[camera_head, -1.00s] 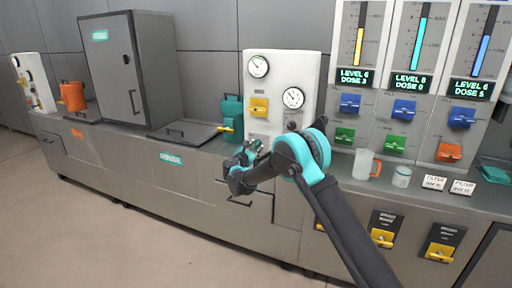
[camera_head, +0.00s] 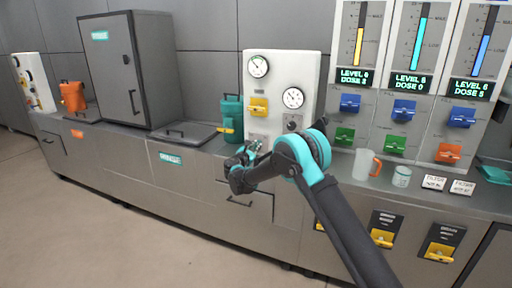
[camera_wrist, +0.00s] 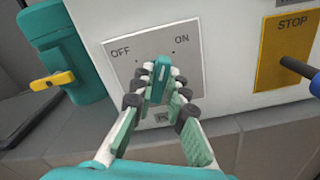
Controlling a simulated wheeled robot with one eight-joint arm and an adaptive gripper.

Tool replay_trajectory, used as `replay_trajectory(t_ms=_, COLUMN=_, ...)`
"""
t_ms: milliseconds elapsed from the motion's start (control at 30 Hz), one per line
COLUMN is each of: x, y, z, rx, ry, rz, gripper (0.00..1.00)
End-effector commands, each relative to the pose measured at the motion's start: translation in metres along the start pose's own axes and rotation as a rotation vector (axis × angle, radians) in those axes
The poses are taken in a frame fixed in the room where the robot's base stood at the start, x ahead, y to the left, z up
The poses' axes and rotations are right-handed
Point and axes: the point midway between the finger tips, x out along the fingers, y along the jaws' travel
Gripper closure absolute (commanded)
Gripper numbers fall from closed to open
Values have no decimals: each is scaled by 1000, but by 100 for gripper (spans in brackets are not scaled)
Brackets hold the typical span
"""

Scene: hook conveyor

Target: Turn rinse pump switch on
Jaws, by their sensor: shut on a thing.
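The switch plate (camera_wrist: 150,58) is a grey panel with the words OFF on the left and ON on the right, on the white pump panel. A teal switch lever (camera_wrist: 157,80) stands between my fingertips, pointing up near the middle of the plate. My gripper (camera_wrist: 161,92) is shut on this lever. A label below it is mostly hidden by the fingers; only its first letters show. In the head view my gripper (camera_head: 249,156) is at the lower left of the white panel (camera_head: 281,75), and the lever is not clearly visible there.
A yellow STOP plate (camera_wrist: 286,52) with a dark blue rod-like part is to the right in the wrist view. A teal container (camera_head: 232,113) with a yellow handle stands left of the panel. A clear jug (camera_head: 362,163) and a cup (camera_head: 401,177) stand on the counter at right.

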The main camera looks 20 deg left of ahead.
Motion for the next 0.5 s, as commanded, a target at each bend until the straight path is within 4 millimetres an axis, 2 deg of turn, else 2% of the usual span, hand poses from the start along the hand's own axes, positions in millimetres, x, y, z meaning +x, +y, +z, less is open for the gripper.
replay_trajectory(t_ms=300, x=0, y=-2, z=0, rx=280, ry=0, rz=-1, gripper=100)
replay_trajectory(t_ms=500, x=0, y=-2, z=-1, rx=349, ry=0, rz=-1, gripper=100)
